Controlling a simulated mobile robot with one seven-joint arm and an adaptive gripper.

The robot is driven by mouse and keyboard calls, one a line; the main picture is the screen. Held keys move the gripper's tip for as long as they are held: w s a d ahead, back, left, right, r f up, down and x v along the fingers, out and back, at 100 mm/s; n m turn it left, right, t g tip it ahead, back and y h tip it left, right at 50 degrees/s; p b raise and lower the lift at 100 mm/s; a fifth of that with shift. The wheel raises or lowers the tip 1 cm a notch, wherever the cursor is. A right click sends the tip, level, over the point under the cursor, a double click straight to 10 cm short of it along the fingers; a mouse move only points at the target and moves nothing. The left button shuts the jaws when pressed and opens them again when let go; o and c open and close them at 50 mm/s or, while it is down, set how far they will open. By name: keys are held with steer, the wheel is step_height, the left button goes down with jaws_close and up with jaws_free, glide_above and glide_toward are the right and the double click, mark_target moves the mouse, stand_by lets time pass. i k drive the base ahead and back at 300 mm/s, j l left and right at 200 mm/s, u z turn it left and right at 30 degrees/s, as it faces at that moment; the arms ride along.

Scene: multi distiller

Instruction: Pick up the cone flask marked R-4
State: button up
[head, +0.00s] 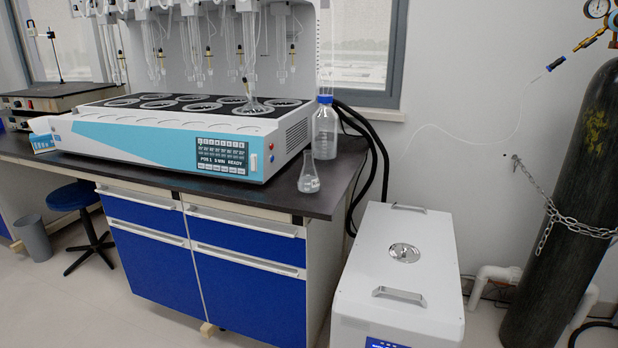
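A clear cone flask (309,175) stands upright on the dark bench top, near its right front corner. No marking can be read on it at this size. Another clear glass vessel (253,105) sits at one round position on the distiller (170,145), toward its right end; its label cannot be read either. The distiller is a long white and light blue unit with a lit display. My gripper is not in view.
A clear bottle with a blue cap (325,130) stands just behind the cone flask. Glassware and tubes hang above the distiller. A white box unit (400,265) with handles stands right of the bench (225,188). A chained gas cylinder (572,200) is at the far right.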

mark_target(308, 182)
steer(key=i+j, duration=1)
steer(key=z, duration=0.45)
steer(key=i+j+z, duration=0.1)
steer(key=z, duration=0.3)
steer(key=j+z, duration=0.15)
steer(key=z, duration=0.3)
steer(key=j+z, duration=0.1)
steer(key=z, duration=0.3)
steer(key=i, duration=0.05)
